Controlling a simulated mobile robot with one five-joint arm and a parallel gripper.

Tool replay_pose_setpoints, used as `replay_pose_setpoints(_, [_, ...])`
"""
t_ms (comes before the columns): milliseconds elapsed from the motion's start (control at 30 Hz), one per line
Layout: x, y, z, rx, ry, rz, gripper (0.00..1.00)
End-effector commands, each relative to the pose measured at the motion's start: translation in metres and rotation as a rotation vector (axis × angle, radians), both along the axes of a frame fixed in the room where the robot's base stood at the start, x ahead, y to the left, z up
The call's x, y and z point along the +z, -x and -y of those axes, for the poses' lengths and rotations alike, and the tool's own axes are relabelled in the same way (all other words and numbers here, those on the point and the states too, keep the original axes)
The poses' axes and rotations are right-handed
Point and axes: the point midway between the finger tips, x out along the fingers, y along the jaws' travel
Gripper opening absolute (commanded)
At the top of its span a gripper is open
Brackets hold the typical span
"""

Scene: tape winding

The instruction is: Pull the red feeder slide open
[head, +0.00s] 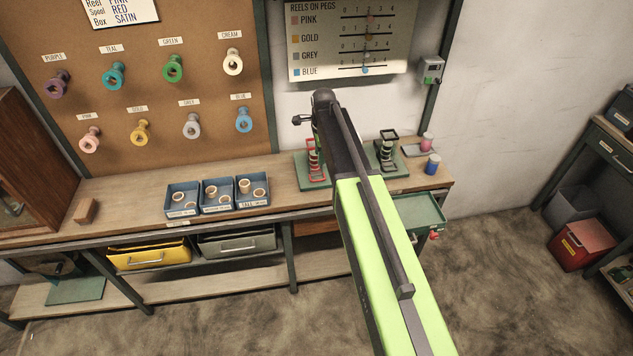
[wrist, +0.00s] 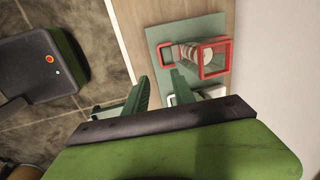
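The red feeder (head: 313,158) stands on a green base plate on the bench, with a column of reels and red parts. In the wrist view its large red frame (wrist: 227,58) surrounds pale stacked reels, and a smaller red square frame (wrist: 161,53) lies beside it at the plate. Which red part is the slide I cannot tell for sure. My gripper (wrist: 160,90) is open and empty, its two green fingers apart, below and left of the red frames in the wrist view and not touching them. In the head view my arm hides the fingers.
A second feeder with a dark frame (head: 387,151) stands to the right, near pink and blue reels (head: 432,164). Three blue bins (head: 183,199) sit to the left on the bench. A green tray (head: 420,208) is at the bench's front right. Floor in front is clear.

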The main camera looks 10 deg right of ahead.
Motion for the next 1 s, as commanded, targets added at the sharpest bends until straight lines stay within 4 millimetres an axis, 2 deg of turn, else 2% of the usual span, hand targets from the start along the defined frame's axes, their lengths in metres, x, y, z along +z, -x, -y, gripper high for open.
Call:
replay_pose_setpoints(33, [-0.022, -0.002, 0.0, 0.0, 0.0, 0.0, 0.31])
replay_pose_setpoints(533, [-0.125, -0.02, -0.001, 0.002, 0.0, 0.0, 0.31])
replay_pose_setpoints(700, [-0.138, -0.024, -0.002, 0.002, 0.0, 0.0, 0.31])
replay_pose_setpoints(967, [-0.136, -0.024, -0.002, 0.003, 0.001, 0.0, 0.31])
replay_pose_setpoints(1000, [-0.136, -0.024, -0.002, 0.003, 0.001, 0.0, 0.26])
